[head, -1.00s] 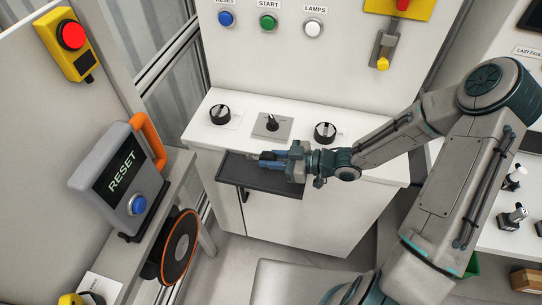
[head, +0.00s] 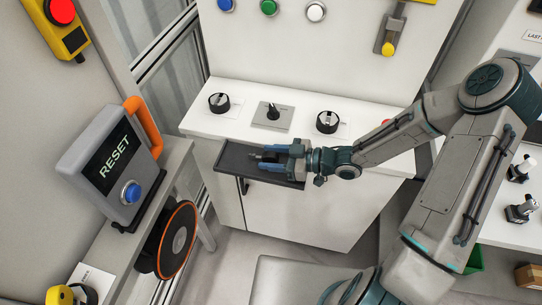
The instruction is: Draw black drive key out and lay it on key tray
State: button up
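My gripper (head: 268,157) is over the dark key tray (head: 232,168), with its blue fingers spread apart and pointing left. A small dark piece with a greyish end (head: 262,156), which looks like the black drive key, lies between the fingers, low over or on the tray. The fingers seem clear of it; whether it touches the tray is hard to tell. A black upright key or knob (head: 272,111) stands in the grey square plate (head: 259,119) on the white console behind the gripper.
Black rotary knobs sit left (head: 218,103) and right (head: 327,121) of the plate on the console (head: 200,121). A grey RESET box (head: 104,160) with an orange handle stands at left. The tray's left part is bare.

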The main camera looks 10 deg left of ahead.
jog(key=b+v, duration=0.1)
jog(key=v, duration=1.2)
jog(key=shift+d, duration=0.4)
jog(key=shift+s+r, duration=0.1)
